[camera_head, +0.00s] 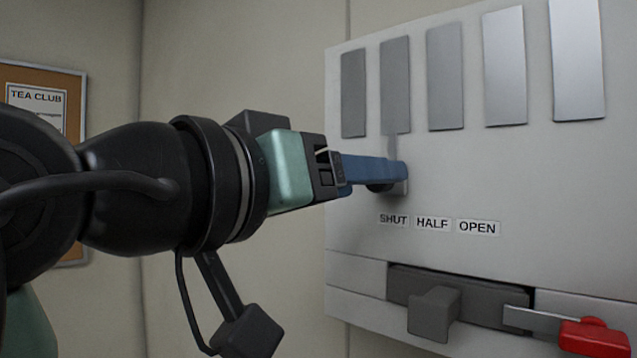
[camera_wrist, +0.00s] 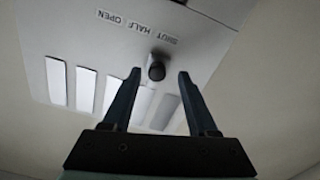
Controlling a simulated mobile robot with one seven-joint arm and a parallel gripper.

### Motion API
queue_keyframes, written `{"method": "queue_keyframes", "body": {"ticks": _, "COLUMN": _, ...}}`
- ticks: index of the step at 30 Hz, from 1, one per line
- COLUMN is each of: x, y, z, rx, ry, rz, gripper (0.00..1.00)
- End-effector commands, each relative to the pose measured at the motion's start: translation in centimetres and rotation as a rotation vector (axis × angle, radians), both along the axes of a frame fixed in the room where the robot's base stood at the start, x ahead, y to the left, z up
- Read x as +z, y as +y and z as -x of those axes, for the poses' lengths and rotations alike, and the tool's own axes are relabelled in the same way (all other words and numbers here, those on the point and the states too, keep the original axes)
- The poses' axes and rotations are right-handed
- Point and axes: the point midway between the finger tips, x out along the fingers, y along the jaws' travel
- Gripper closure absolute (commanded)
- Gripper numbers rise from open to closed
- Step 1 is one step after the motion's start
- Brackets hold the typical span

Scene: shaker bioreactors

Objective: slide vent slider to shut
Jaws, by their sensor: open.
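The vent slider's dark round knob (camera_wrist: 156,71) sits on the pale panel, beside the SHUT label in the wrist view. In the head view my gripper's fingers mostly hide it, just above the SHUT label (camera_head: 393,219). My gripper (camera_head: 398,172) has blue fingers reaching to the panel. In the wrist view my gripper (camera_wrist: 158,76) is open, with one finger on each side of the knob and a visible gap on both sides. The HALF label (camera_head: 432,223) and OPEN label (camera_head: 478,227) lie to the right in the head view.
Several grey vent slats (camera_head: 445,90) line the panel above the labels. Below are a dark recess with a protruding grey block (camera_head: 433,312) and a red-handled part (camera_head: 595,336). A notice board (camera_head: 75,95) hangs on the left wall.

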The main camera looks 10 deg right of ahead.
Motion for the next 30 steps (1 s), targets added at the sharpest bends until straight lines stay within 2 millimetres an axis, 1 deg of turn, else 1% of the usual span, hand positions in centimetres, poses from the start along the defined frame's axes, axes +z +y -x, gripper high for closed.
{"method": "queue_keyframes", "body": {"ticks": 2, "x": -0.4, "y": 1.1, "z": 0.8, "rx": 0.003, "ry": -0.004, "rz": 0.000, "gripper": 0.41}}
{"method": "queue_keyframes", "body": {"ticks": 9, "x": -0.5, "y": 5.3, "z": 4.1, "rx": 0.005, "ry": -0.005, "rz": 0.000, "gripper": 0.41}}
{"method": "queue_keyframes", "body": {"ticks": 15, "x": -0.3, "y": 8.2, "z": 6.3, "rx": 0.005, "ry": -0.002, "rz": 0.001, "gripper": 0.41}}
{"method": "queue_keyframes", "body": {"ticks": 18, "x": -0.2, "y": 9.0, "z": 7.0, "rx": 0.004, "ry": -0.002, "rz": 0.001, "gripper": 0.41}}
{"method": "queue_keyframes", "body": {"ticks": 21, "x": -0.1, "y": 9.4, "z": 7.3, "rx": 0.002, "ry": -0.002, "rz": -0.001, "gripper": 0.41}}
{"method": "queue_keyframes", "body": {"ticks": 30, "x": 0.0, "y": 9.5, "z": 7.4, "rx": 0.002, "ry": -0.001, "rz": 0.000, "gripper": 0.41}}
